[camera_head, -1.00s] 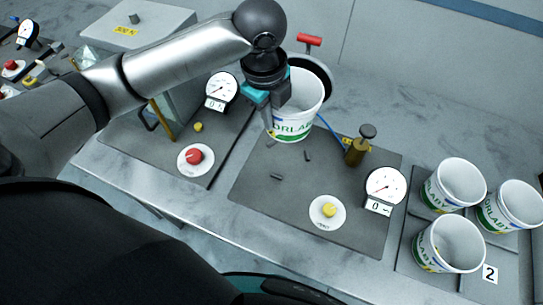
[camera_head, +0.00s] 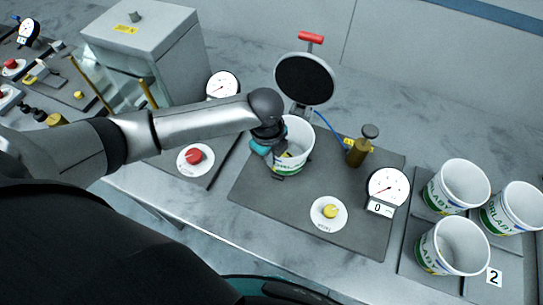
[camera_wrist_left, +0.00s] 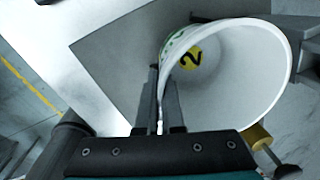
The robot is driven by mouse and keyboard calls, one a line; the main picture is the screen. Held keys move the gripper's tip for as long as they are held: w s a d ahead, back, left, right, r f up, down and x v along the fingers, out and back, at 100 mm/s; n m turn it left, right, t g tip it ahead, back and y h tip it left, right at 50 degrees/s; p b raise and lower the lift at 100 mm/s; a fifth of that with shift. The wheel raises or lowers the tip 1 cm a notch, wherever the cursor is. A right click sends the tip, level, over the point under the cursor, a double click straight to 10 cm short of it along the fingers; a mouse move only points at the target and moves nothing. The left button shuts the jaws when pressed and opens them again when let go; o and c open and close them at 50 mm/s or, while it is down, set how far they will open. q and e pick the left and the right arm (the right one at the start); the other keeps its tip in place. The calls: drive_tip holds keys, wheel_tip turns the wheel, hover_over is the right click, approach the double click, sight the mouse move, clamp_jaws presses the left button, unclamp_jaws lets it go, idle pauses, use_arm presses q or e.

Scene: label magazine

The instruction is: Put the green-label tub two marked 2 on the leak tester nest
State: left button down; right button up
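A white tub with a green label (camera_head: 296,157) is at the left part of the leak tester's dark plate (camera_head: 290,205). My left gripper (camera_head: 270,145) is shut on the tub's wall. In the wrist view its fingers (camera_wrist_left: 162,105) stand on either side of the wall. The nest under the tub is hidden, and I cannot tell whether the tub touches it. The tester's round black lid (camera_head: 304,80) stands open behind. My right gripper is not in view.
A brass valve (camera_head: 358,150), a gauge (camera_head: 387,187) and a yellow button (camera_head: 330,211) stand on the tester plate. Several similar tubs (camera_head: 452,246) stand on the right beside a 2 tag (camera_head: 494,277). A grey box machine (camera_head: 145,45) and red button (camera_head: 193,156) are at left.

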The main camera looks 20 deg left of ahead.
use_arm(q)
drive_tip(key=shift+f, duration=0.1)
drive_tip(key=c, duration=1.5)
unclamp_jaws()
drive_tip(key=o, duration=0.4)
drive_tip(key=shift+o, duration=0.2)
wheel_tip(320, 180, up, 12)
drive_tip(key=s+p, duration=0.1)
drive_tip(key=shift+a, duration=0.15)
drive_tip(key=shift+s, duration=0.1)
